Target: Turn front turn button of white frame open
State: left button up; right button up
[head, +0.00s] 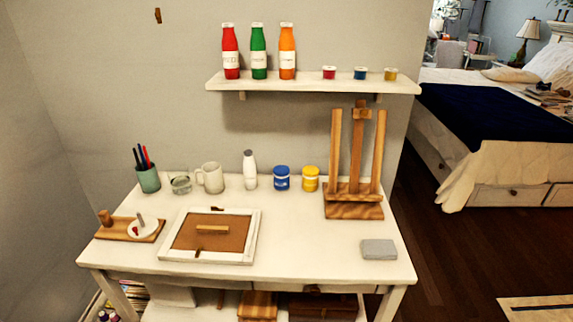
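The white frame (251,236) lies flat on the white table, left of its middle, with a brown backing panel (225,242) inside. A small brown front turn button (198,253) sits at the near edge of the panel; it looks lengthwise toward the frame's near rail, though it is too small to tell exactly. Another small dark turn button (216,208) shows at the far rail and looks crosswise. A light wooden bar (212,229) lies on the middle of the panel. Neither of my grippers is in view.
On the table (310,256), a wooden board (150,237) with a small white dish stands left of the frame. A mug (211,178), bottle and paint jars line the back. A wooden easel (354,198) and grey block (378,249) stand right.

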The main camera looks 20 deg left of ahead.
aim_at(198, 252)
jog(key=j+u, duration=0.3)
jog(key=u, duration=0.2)
jog(key=i+j+u, duration=0.15)
jog(key=u, duration=0.3)
jog(key=z, duration=0.45)
